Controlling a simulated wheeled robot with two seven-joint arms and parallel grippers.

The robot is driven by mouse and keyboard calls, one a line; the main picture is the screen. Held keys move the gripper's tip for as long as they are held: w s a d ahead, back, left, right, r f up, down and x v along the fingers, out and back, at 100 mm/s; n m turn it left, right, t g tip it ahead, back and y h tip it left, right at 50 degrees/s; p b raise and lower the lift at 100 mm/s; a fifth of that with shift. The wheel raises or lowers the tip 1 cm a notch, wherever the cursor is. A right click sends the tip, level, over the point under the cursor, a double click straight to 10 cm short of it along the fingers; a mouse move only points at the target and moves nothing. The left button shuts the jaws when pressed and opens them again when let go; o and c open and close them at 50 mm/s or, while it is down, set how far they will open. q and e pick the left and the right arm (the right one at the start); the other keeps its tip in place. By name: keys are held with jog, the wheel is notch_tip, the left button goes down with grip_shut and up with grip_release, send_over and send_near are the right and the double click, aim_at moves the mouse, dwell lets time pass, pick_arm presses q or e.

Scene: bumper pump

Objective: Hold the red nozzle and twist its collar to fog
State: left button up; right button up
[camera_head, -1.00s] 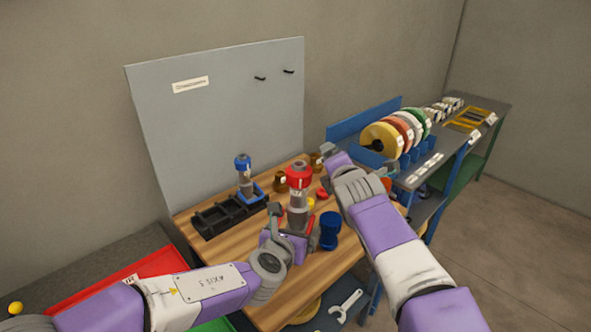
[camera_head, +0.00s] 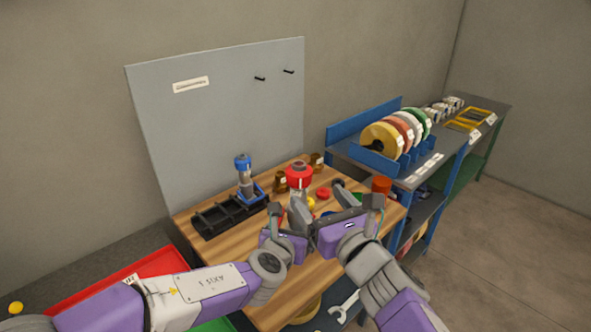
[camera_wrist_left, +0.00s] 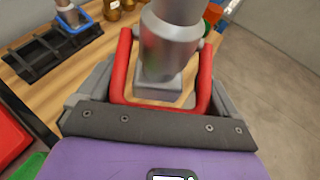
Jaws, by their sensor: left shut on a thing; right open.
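The red nozzle (camera_head: 299,177) stands upright on the wooden bench, its red collar at the top and its lower part hidden by my grippers in the head view. In the left wrist view its grey body (camera_wrist_left: 168,38) and red bail handle (camera_wrist_left: 120,75) lie between my fingers. My left gripper (camera_head: 284,222) is shut on the nozzle low down. My right gripper (camera_head: 322,203) is open just right of the nozzle, below its collar. Contact between the right fingers and the nozzle cannot be told.
A blue nozzle (camera_head: 244,170) stands at the black rack (camera_head: 228,216) on the left. Brown jars (camera_head: 281,182), a red disc (camera_head: 323,194) and an orange cup (camera_head: 381,186) are on the wooden bench (camera_head: 285,272). A grey panel (camera_head: 225,110) stands behind. Hose reels (camera_head: 385,138) sit at right.

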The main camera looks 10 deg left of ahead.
aim_at(296, 170)
jog(key=shift+x, duration=6)
jog(key=shift+d, duration=0.1)
jog(key=shift+c, duration=0.4)
jog(key=c, duration=0.9)
